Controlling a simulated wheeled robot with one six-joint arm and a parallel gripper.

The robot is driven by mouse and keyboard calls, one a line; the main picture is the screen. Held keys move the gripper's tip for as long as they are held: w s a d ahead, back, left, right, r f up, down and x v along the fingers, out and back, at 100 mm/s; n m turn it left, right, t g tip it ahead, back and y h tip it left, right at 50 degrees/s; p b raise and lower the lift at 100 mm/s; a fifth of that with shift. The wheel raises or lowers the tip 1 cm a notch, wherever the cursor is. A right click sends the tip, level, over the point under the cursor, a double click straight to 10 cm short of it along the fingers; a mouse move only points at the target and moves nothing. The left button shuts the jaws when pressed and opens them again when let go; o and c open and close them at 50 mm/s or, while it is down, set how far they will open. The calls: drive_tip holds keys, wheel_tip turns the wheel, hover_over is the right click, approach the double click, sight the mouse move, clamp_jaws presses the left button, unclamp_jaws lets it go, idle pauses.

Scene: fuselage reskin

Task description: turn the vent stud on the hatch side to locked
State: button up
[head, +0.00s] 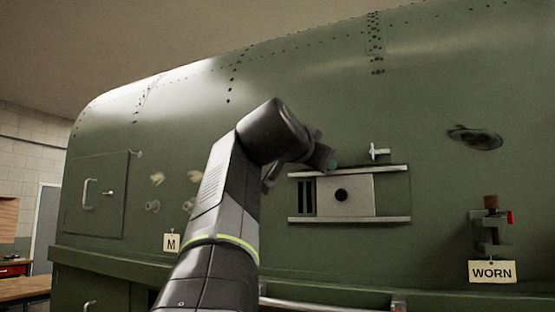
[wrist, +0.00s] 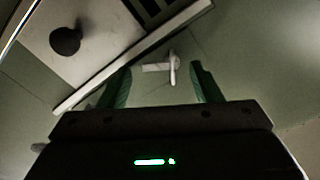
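My gripper (head: 325,162) is at the upper left corner of the vent panel (head: 358,194). In the wrist view my gripper (wrist: 163,82) is open, with green fingertips apart and nothing between them touching. A small white stud (wrist: 172,68) with a crossbar shows in the gap, just beyond the fingertips. It stands by the panel's rail, near the dark slots, so it is the hatch-side stud. My gripper hides it in the head view. Another white stud (head: 378,151) stands above the panel's right part. The hatch (head: 97,200) is at the left.
The vent panel has rails above and below, dark slots and a round black knob (head: 341,195). A clamp-like fitting (head: 491,229) with a WORN tag (head: 492,272) is at the right. An M tag (head: 171,242) hangs left of my arm. A dark scuff (head: 476,138) marks the skin.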

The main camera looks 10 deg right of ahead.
drive_tip(key=b+v, duration=0.3)
drive_tip(key=v, duration=1.1)
drive_tip(key=shift+b, duration=0.4)
drive_tip(key=shift+w, duration=0.1)
drive_tip(key=shift+c, duration=0.4)
